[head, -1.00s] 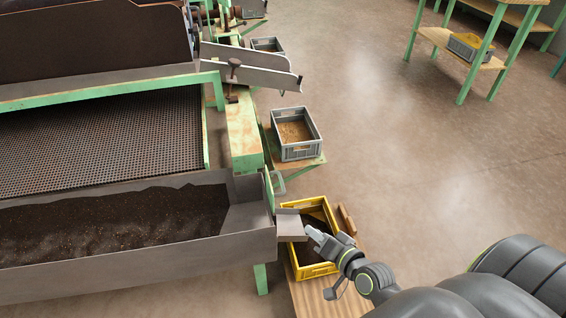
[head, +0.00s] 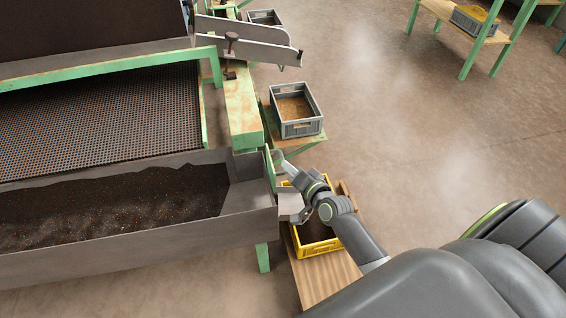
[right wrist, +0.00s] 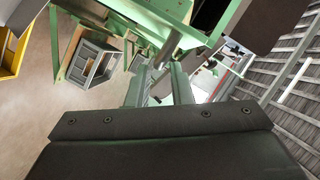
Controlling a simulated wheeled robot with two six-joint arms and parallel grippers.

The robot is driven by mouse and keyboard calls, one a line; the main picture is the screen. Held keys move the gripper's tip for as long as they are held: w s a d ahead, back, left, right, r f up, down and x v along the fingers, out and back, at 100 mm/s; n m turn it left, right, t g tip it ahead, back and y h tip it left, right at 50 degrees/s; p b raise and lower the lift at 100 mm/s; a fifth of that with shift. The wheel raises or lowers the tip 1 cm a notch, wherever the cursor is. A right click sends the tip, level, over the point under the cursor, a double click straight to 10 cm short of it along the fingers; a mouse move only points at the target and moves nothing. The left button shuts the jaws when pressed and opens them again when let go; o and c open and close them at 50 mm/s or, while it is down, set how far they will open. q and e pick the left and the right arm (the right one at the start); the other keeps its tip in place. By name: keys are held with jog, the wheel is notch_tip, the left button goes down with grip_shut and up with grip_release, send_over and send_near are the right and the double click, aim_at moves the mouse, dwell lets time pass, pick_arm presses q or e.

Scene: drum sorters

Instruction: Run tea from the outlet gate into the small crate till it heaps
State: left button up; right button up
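The yellow crate (head: 318,249) stands on a low wooden stand below the metal outlet spout (head: 290,205), at the end of the trough (head: 130,245) of dark tea. Dark material shows inside the crate; my right arm hides much of it, so I cannot judge its level. The green outlet gate (head: 268,168) stands at the trough's end. My right gripper (head: 282,158) is beside the gate's upper part. In the right wrist view the two fingers (right wrist: 158,88) are apart, with a grey-green bar (right wrist: 172,48) just beyond them. I see no grip on it. My left gripper is out of view.
A grey crate (head: 296,130) with brown material stands on a stand behind the yellow one. A green frame post (head: 241,110) and a sloping metal chute (head: 250,47) are close by. The floor to the right is open, up to a green shelf (head: 470,45).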

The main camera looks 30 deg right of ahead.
jog(key=shift+b+x, duration=0.35)
jog(key=shift+x, duration=2)
grip_shut()
jog(key=shift+f, duration=0.1)
